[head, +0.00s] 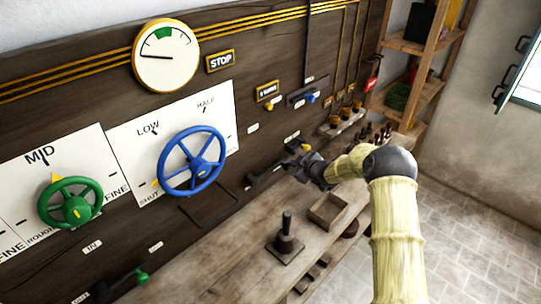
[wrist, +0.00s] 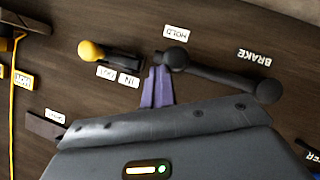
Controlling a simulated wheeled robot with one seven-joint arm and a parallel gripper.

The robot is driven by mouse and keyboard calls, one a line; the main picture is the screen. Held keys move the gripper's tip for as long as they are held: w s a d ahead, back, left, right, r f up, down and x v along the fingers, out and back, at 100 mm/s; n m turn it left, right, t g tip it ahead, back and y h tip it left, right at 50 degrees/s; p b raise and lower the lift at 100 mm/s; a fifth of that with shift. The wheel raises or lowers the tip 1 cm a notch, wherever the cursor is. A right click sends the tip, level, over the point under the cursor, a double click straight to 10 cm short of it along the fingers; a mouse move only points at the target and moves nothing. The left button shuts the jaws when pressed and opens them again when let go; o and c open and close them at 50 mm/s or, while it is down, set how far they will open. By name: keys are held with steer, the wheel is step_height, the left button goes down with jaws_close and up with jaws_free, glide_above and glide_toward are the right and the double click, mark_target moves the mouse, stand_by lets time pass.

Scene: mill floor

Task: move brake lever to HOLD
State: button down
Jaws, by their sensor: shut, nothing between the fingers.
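The brake lever (wrist: 222,76) is a dark bar with a round knob at each end, on the dark wooden panel in the wrist view. One end (wrist: 175,58) lies close to the HOLD label (wrist: 175,32); the other end lies below the BRAKE label (wrist: 255,57). I cannot tell which end is the pivot. My gripper (wrist: 159,70) is shut and empty, its purple fingertips right beside the knob near HOLD; whether they touch is unclear. In the head view my gripper (head: 312,170) is at the panel, and part of the lever (head: 266,175) shows to its left.
A yellow-knobbed lever (wrist: 92,51) with IN and OUT labels is close to the left of my fingers in the wrist view. Below the panel, a bench holds an open wooden box (head: 327,211) and a dark stamp-like object (head: 285,240). A blue handwheel (head: 192,162) is further left.

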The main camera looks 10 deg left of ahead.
steer(key=shift+f, duration=0.15)
steer(key=s+d+r+m+h, duration=0.4)
steer(key=s+d+r, duration=0.75)
steer(key=d, duration=0.25)
steer(key=s+d+m+g+h, duration=0.2)
steer(key=s+d+m+g, duration=0.1)
steer(key=s, duration=1.2)
steer(key=s+d+r+m+g+h, duration=0.1)
steer(key=s+d+m+g, duration=0.3)
steer(key=s, duration=1.1)
steer(key=m+h, duration=0.1)
steer(key=m, duration=0.2)
steer(key=shift+s+d+m, duration=0.3)
steer(key=shift+d, duration=0.1)
steer(key=shift+w+r, duration=0.1)
